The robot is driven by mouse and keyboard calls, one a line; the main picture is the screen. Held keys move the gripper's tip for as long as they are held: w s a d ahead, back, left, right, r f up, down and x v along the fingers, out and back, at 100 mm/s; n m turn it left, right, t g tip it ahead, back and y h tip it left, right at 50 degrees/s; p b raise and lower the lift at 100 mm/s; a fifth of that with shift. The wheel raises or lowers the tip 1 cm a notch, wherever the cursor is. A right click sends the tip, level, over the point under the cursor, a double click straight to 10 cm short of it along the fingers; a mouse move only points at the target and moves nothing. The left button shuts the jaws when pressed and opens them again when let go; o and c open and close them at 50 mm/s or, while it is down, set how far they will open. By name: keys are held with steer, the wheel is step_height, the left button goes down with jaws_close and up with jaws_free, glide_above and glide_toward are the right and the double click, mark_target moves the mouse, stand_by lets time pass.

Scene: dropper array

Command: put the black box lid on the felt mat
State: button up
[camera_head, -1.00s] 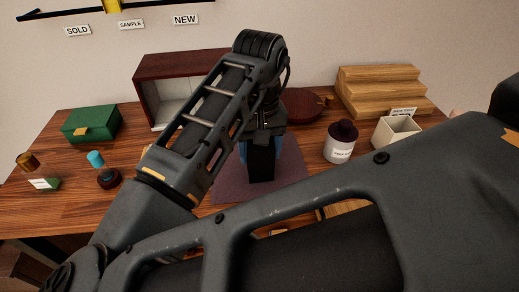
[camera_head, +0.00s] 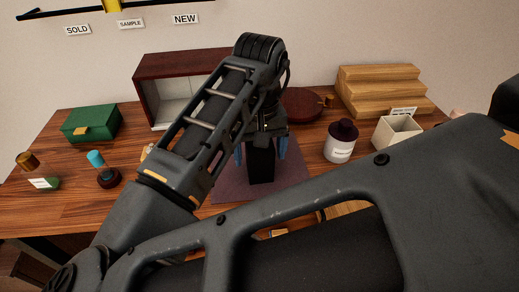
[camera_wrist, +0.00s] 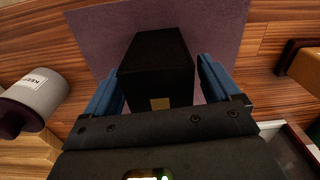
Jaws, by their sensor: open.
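The black box lid (camera_head: 261,167) is a dark block with a small gold tab. It is on the purple felt mat (camera_head: 225,188), and appears to rest there upright; its lower edge meets the mat in the head view. In the wrist view the lid (camera_wrist: 157,50) lies between my blue fingers, with the mat (camera_wrist: 222,25) beyond it. My gripper (camera_head: 261,158) is open around the lid, with a finger on each side and visible gaps. My arm hides part of the mat and the lid's top in the head view.
A white jar with a dark cap (camera_head: 340,142) and a cream open container (camera_head: 395,132) stand right of the mat. A wooden step stand (camera_head: 380,92), a round dark red board (camera_head: 303,104) and an open cabinet (camera_head: 155,68) are behind. A green box (camera_head: 91,123) and small bottles are left.

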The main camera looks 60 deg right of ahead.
step_height(320, 180, up, 12)
steer(key=shift+r+p, duration=0.15)
steer(key=shift+p, duration=0.45)
stand_by(1.0)
